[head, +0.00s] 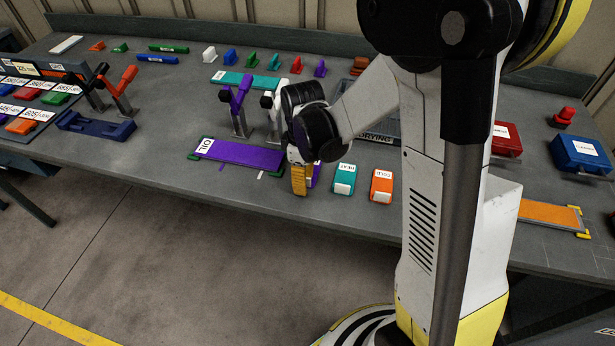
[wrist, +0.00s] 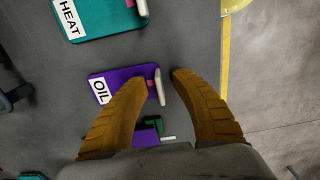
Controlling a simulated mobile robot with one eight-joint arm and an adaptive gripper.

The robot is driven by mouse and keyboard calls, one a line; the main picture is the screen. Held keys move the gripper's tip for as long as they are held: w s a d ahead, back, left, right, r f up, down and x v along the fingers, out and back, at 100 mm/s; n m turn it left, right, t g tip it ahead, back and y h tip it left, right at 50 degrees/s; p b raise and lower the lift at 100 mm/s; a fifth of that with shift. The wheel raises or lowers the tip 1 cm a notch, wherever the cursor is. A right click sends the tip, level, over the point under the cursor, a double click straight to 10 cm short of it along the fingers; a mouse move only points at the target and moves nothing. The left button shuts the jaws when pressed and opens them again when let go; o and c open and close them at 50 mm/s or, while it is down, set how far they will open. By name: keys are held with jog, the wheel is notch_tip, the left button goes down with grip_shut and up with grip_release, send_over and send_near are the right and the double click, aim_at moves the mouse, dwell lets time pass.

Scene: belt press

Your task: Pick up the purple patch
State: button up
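The purple patch (wrist: 113,80) lies flat on the bench, with a white OIL label and a raised pink and white tab at one end. In the head view only a sliver of the purple patch (head: 315,173) shows behind my gripper (head: 300,188). In the wrist view my gripper (wrist: 160,79) is open, its ribbed amber fingers apart and pointing down at the patch. The tab appears between the fingertips, and the left finger hides part of the patch. I cannot tell whether the fingers touch it.
A teal HEAT patch (head: 343,179) and an orange COLD patch (head: 381,185) lie to the right. A long purple OIL belt (head: 240,154) lies to the left. Upright clamps, one with a purple handle (head: 237,97), stand behind it. The bench's front edge is close.

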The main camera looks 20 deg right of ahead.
jog(key=shift+r, duration=0.1)
grip_shut()
jog(key=shift+r+p, duration=0.45)
jog(key=shift+r, duration=0.15)
jog(key=r, duration=0.1)
jog(key=r+p, duration=0.1)
jog(key=d+r+p, duration=0.1)
jog(key=r, duration=0.1)
jog(key=shift+s, duration=0.4)
jog(key=s+d+r+p, duration=0.3)
jog(key=s+d+r, duration=0.2)
jog(key=s+d, duration=0.2)
jog(key=shift+d+r, duration=0.4)
jog(key=shift+d, duration=0.05)
jog(key=shift+w, duration=0.1)
